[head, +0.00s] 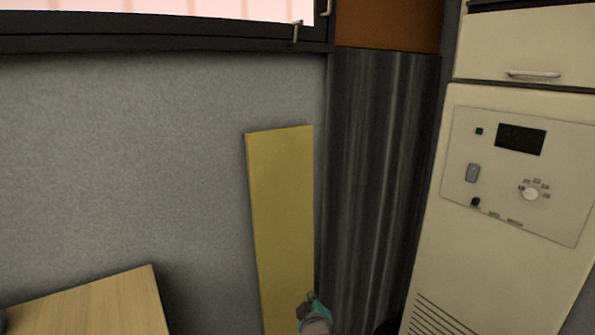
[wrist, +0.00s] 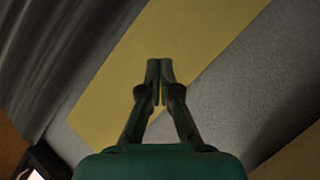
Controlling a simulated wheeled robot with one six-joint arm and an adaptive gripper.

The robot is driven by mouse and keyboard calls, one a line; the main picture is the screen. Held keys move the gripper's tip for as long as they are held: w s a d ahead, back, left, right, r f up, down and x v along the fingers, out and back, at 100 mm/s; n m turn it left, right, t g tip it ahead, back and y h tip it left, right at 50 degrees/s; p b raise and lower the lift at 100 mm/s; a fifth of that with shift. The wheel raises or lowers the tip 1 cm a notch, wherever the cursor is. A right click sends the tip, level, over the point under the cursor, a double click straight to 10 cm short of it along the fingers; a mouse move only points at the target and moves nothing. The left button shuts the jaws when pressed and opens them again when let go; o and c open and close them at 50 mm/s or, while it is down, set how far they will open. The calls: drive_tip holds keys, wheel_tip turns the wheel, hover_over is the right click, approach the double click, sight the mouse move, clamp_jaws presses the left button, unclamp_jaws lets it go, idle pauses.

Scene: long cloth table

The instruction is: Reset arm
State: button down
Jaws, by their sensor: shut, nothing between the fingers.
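My gripper (head: 311,297) shows at the bottom of the head view, in front of the lower part of a yellow board. In the wrist view my gripper (wrist: 160,64) points away from the camera with its two fingertips together and nothing between them. The yellow board (head: 280,200) stands upright against the grey wall; it also shows in the wrist view (wrist: 120,95), behind the fingers. I cannot tell the gap between the fingertips and the board. Most of my arm is out of the head view.
A wooden tabletop (head: 95,305) is at the lower left. A cream cabinet (head: 510,240) with a control panel stands at the right. A dark ribbed column (head: 375,170) is between it and the grey wall (head: 150,150). A window (head: 160,8) is at the top.

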drive_tip(key=s+d+f+m, duration=0.1)
drive_tip(key=s+d+f, duration=0.3)
drive_tip(key=s, duration=0.7)
drive_tip(key=s+d+f+m, duration=0.25)
drive_tip(key=s+f, duration=0.45)
drive_tip(key=s, duration=0.4)
drive_tip(key=s+d+f, duration=0.4)
drive_tip(key=s+f, duration=0.1)
drive_tip(key=s, duration=0.5)
drive_tip(key=s+d+r+m, duration=0.1)
drive_tip(key=s+r, duration=0.3)
drive_tip(key=s, duration=0.5)
drive_tip(key=s+d+r+m, duration=0.1)
drive_tip(key=s+r+m, duration=0.2)
drive_tip(key=s, duration=0.7)
drive_tip(key=s+d+r+m, duration=0.2)
drive_tip(key=s+r, duration=0.3)
drive_tip(key=s, duration=0.5)
drive_tip(key=shift+r+h, duration=0.25)
drive_tip(key=shift+h, duration=0.05)
drive_tip(key=shift+d, duration=0.1)
